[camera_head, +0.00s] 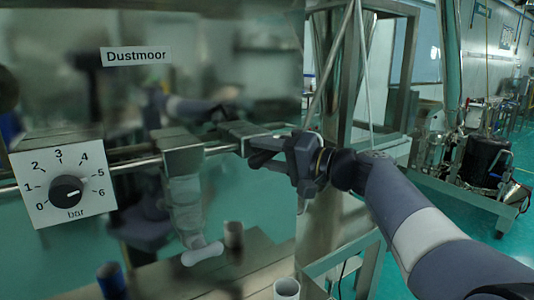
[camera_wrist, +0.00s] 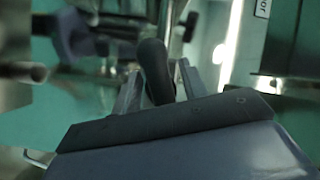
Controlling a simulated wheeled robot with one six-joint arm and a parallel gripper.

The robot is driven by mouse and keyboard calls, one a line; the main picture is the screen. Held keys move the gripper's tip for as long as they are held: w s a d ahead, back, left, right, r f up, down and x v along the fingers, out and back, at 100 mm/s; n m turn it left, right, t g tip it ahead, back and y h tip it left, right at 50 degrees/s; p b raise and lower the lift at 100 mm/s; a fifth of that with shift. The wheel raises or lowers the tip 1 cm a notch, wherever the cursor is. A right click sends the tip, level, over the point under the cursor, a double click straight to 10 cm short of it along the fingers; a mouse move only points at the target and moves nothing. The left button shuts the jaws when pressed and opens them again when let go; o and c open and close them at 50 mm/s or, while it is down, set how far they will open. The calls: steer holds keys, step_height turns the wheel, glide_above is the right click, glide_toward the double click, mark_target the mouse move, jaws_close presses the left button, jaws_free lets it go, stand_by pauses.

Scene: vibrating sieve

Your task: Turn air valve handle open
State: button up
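In the head view a grey valve-like block (camera_head: 182,155) sits on a horizontal pipe in front of the shiny panel. My gripper (camera_head: 258,147) reaches in from the right, at pipe height, close to the right end of the block assembly. In the wrist view a dark round-ended bar (camera_wrist: 155,68) stands between pale finger-like parts, just ahead of my gripper's body. I cannot tell whether the bar is the valve handle, or whether the fingers touch it.
A pressure dial (camera_head: 66,188) marked 0 to 6 bar is at the left, its pointer to the right. The reflective panel (camera_head: 225,60) carries a Dustmoor label (camera_head: 136,56). Metal frame posts (camera_head: 405,65) stand behind my arm. A white cup-like piece (camera_head: 286,289) is below.

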jaws_close()
steer(key=b, duration=0.1)
steer(key=m+b, duration=0.1)
steer(key=b, duration=0.1)
steer(key=shift+f+m+y, duration=0.3)
steer(key=shift+y, duration=0.1)
steer(key=shift+r+m+t+y+b, duration=0.1)
steer(key=shift+m+t+y+b, duration=0.2)
steer(key=shift+m+t+b, duration=0.45)
steer(key=shift+r+m+b, duration=0.3)
steer(key=shift+m+b, duration=0.25)
steer(key=shift+m, duration=0.2)
steer(key=shift+o, duration=0.3)
jaws_free()
steer(key=shift+s+d, duration=0.1)
steer(key=b+v, duration=0.3)
steer(key=v, duration=0.7)
steer(key=shift+d, duration=0.2)
steer(key=shift+s+f, duration=0.1)
steer(key=shift+f, duration=0.05)
